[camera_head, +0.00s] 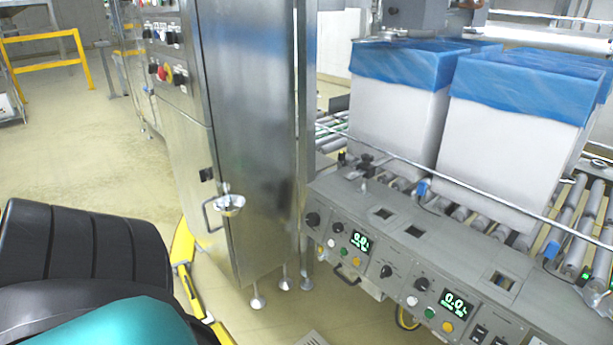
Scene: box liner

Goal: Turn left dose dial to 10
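A grey control panel (375,245) runs along the front of the roller conveyor. On its left part are two black knobs, an outer knob (312,219) and an inner knob (337,227), beside a green-lit left display (361,241). That display appears to read 0.0, though its digits are small. I cannot tell which knob is the left dose dial. Further right are another two black knobs (386,271) (421,284) and a right display (456,304) reading 0.0. Neither of my grippers is in view.
A tall steel cabinet (255,130) with a handle stands left of the panel. White boxes with blue liners (500,140) sit on the rollers behind it. A silver rail (450,180) crosses above the panel. Open floor (90,160) lies to the left.

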